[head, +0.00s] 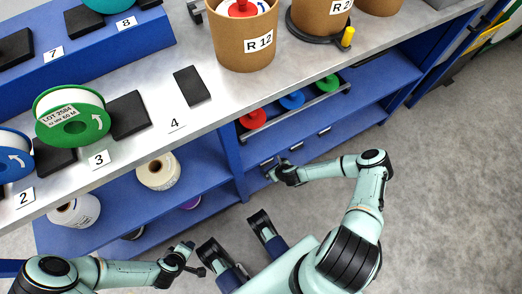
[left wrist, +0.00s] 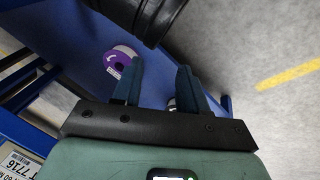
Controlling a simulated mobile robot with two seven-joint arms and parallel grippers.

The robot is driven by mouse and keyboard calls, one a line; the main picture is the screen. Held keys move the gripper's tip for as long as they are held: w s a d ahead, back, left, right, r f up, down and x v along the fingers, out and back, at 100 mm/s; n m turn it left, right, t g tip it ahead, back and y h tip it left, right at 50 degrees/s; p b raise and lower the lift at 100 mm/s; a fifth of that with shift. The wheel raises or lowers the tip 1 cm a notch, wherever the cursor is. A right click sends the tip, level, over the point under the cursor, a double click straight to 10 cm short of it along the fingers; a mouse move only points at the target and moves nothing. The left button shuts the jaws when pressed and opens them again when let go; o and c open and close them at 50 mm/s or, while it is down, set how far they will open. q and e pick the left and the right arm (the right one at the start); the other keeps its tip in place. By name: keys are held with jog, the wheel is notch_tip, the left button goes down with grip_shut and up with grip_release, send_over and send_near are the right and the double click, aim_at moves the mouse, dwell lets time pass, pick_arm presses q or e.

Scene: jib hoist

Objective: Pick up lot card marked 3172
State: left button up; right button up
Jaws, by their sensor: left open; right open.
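I cannot make out a card marked 3172 in either view. A green spool (head: 73,117) on the bench top carries a white label reading LOT 2584. My right gripper (head: 271,168) is open, beside the front edge of the lower blue shelf, close to small dark holders there; I see nothing held in it. My left gripper (head: 192,257) is open and empty, low in front of the bench. In the left wrist view its two fingers (left wrist: 157,85) stand apart, with a purple spool (left wrist: 118,62) beyond the left one.
The bench top (head: 215,118) holds numbered black pads, a blue spool (head: 12,153) and cardboard drums, one marked R 12 (head: 244,38). Red, blue and green spools (head: 291,100) sit on a tray below. A white spool (head: 158,172) is on the lower shelf. Grey floor (head: 450,200) is clear at right.

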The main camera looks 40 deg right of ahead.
aim_at(267, 162)
jog(key=shift+m, duration=0.6)
jog(key=b+x, duration=0.1)
jog(key=x, duration=0.1)
jog(key=d+b+x, duration=0.1)
jog(key=x, duration=0.2)
jog(key=b+x, duration=0.1)
jog(key=x, duration=0.2)
jog(key=shift+w+d+f+b, duration=0.1)
jog(key=shift+d+f+b, duration=0.05)
jog(key=shift+d+b, duration=0.25)
jog(key=b+x, duration=0.1)
jog(key=x, duration=0.1)
jog(key=b+x, duration=0.2)
jog(key=x, duration=0.1)
jog(key=shift+w+d, duration=0.15)
jog(key=shift+w, duration=0.3)
pick_arm(q)
jog(key=s+a+f+n+g, duration=0.1)
jog(key=s+a+f+g, duration=0.1)
jog(key=s+f, duration=0.8)
jog(key=shift+a+g, duration=0.15)
jog(key=shift+g, duration=0.75)
pick_arm(e)
jog(key=c, duration=0.9)
